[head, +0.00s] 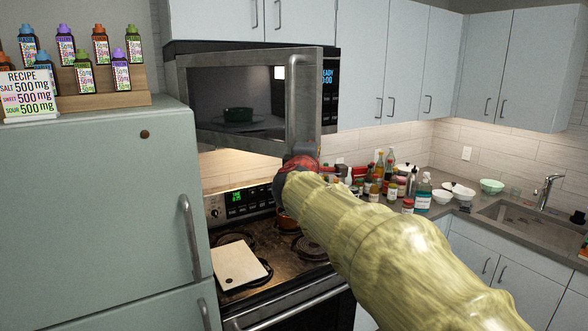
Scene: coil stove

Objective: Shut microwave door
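The microwave (332,110) is mounted under the upper cabinets, above the stove. Its steel-framed door (188,95) looks partly open, its right, handle side swung out toward me. The vertical handle (292,105) is on the door's right side. A dark green bowl (238,114) shows through the door's dark window. My gripper (300,166) is at the lower end of the handle, in front of the door's bottom right corner. My pale yellow arm hides most of it, so its fingers and any contact with the door are unclear.
The fridge (110,210) stands close on the left, with a rack of bottles (100,85) on top. Below is the coil stove (285,245) with a white board (239,264) on it. Bottles and bowls (442,197) crowd the counter right of it, beside the sink.

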